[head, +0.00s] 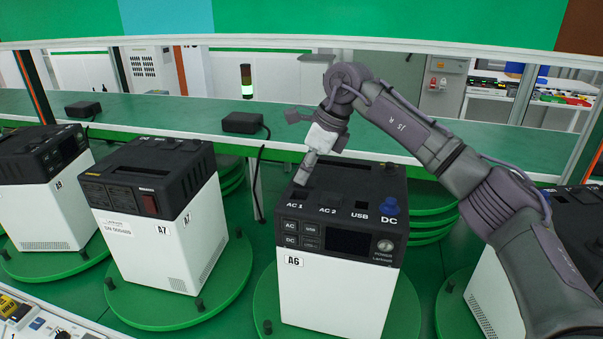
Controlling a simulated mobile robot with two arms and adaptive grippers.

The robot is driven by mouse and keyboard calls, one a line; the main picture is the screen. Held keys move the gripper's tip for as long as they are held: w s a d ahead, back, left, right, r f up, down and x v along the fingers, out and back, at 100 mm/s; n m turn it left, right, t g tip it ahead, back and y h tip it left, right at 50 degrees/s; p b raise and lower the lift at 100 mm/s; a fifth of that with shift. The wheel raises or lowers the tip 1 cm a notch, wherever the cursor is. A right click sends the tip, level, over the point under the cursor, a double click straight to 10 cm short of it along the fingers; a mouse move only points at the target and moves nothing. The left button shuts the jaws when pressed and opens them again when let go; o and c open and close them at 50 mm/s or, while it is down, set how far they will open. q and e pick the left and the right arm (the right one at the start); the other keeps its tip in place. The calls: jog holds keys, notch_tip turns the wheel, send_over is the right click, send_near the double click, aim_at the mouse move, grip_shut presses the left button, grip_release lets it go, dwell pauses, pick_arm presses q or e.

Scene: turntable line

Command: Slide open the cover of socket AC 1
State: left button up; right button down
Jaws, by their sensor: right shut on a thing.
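The power station A6 (335,290) has a white body and a black top, and stands upright in the front middle. Its top face carries the labels AC 1, AC 2, USB and DC. Socket AC 1 (298,193) is at the left of that top face, just behind its label. My right gripper (302,180) points down at this socket with its fingers shut on the small cover there. The fingers hide most of the cover, so I cannot tell how far open it is. A blue cap (390,206) sits at DC. My left gripper is out of view.
A6 stands on a green round turntable (405,318). Unit A7 (150,240) stands to the left, with another unit (40,215) beyond it. A further unit (483,300) is partly behind my right arm. Black adapters (243,123) lie on the green shelf (180,113) behind.

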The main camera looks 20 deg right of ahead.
jog(key=shift+r, duration=0.15)
jog(key=shift+w, duration=0.1)
jog(key=c, duration=1.3)
grip_release()
jog(key=shift+w+d, duration=0.1)
jog(key=v, duration=1.1)
jog(key=shift+d+r, duration=0.2)
jog(key=shift+r, duration=0.1)
